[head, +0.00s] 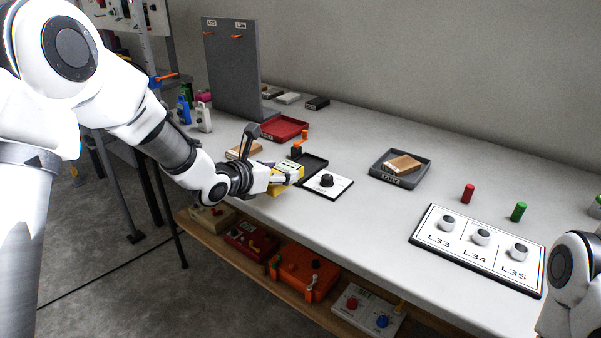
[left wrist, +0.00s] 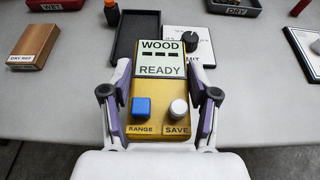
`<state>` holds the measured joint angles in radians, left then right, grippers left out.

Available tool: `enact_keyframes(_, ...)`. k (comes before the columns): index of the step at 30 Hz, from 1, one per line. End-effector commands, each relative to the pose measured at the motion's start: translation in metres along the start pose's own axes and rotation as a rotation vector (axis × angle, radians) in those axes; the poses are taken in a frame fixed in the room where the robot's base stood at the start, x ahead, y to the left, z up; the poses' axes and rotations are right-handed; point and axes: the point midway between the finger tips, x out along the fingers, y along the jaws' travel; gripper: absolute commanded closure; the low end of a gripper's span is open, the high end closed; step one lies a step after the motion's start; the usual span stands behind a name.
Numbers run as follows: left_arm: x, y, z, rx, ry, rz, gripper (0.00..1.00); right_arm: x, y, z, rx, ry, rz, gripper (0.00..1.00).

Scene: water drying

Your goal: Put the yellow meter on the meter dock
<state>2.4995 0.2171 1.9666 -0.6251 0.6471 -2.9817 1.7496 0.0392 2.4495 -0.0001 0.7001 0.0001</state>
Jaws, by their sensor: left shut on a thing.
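The yellow meter (head: 287,170) is held in my left gripper (head: 283,180), over the table near its front edge. In the left wrist view the meter (left wrist: 160,72) shows its face with "WOOD" and "READY", a blue RANGE button and a white SAVE knob. Both fingers are shut on its sides. A shallow black tray (head: 314,161), which looks like the meter dock, lies just beyond the meter. In the left wrist view the tray (left wrist: 123,42) is ahead and slightly left, partly hidden by the meter. My right gripper is out of view; only part of that arm shows.
A white plate with a black knob (head: 327,181) lies right of the tray. An orange-topped item (head: 304,136) stands by its far-left edge. A wood block (left wrist: 34,48) lies to the left. The grey DRY tray (head: 418,176) and the L33–L35 board (head: 455,260) are further right.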

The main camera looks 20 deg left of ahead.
Motion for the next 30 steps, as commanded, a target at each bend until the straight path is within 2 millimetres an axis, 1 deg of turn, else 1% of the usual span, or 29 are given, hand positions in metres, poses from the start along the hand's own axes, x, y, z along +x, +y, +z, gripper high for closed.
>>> enact_keyframes(1,0.010,0.003,0.008,0.005,-0.001,0.000,0.86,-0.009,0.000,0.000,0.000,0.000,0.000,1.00)
enact_keyframes(9,0.089,0.028,0.031,0.005,-0.001,0.000,0.86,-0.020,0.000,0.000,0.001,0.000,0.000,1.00)
enact_keyframes(12,0.115,0.037,0.039,0.004,-0.001,0.000,0.86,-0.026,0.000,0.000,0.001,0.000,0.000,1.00)
enact_keyframes(13,0.121,0.039,0.040,0.003,-0.001,0.000,0.86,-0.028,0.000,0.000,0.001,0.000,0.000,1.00)
enact_keyframes(15,0.130,0.042,0.042,0.003,-0.001,-0.001,0.86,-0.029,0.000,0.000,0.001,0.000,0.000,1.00)
enact_keyframes(17,0.135,0.043,0.042,0.001,-0.001,-0.001,0.86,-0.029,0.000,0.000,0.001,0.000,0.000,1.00)
enact_keyframes(22,0.146,0.043,0.016,-0.001,0.002,-0.001,0.86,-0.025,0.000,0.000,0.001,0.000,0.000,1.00)
enact_keyframes(24,0.149,0.044,0.010,0.000,-0.001,-0.001,0.86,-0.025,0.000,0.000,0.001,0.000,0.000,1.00)
enact_keyframes(30,0.148,0.044,0.010,0.001,-0.002,0.000,0.86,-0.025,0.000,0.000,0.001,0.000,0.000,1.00)
